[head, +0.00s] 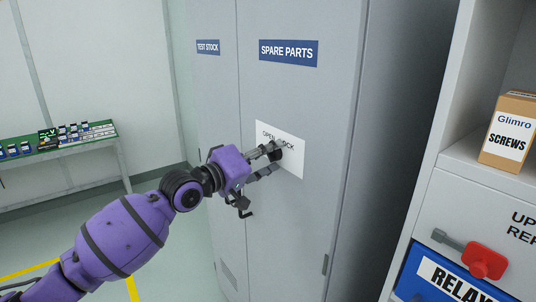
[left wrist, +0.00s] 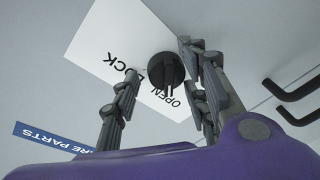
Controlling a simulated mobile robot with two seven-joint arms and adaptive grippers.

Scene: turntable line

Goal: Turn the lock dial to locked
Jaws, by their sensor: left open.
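The lock dial (head: 275,154) is a small round black knob on a white plate (head: 293,163) on the grey cabinet door. The plate reads OPEN and LOCK. The left wrist view shows the dial (left wrist: 163,70) face on, with a raised bar reaching toward the word OPEN. My left gripper (head: 273,160) is open at the plate, with its fingers either side of the dial; in the wrist view its fingers (left wrist: 158,72) show gaps to the dial, and contact cannot be told. The fingers partly cover the dial and lettering in the head view. My right gripper is not in view.
Black handles (left wrist: 293,95) stick out near the gripper. The cabinet (head: 300,95) has TEST STOCK and SPARE PARTS labels. A green bench (head: 60,148) stands far left.

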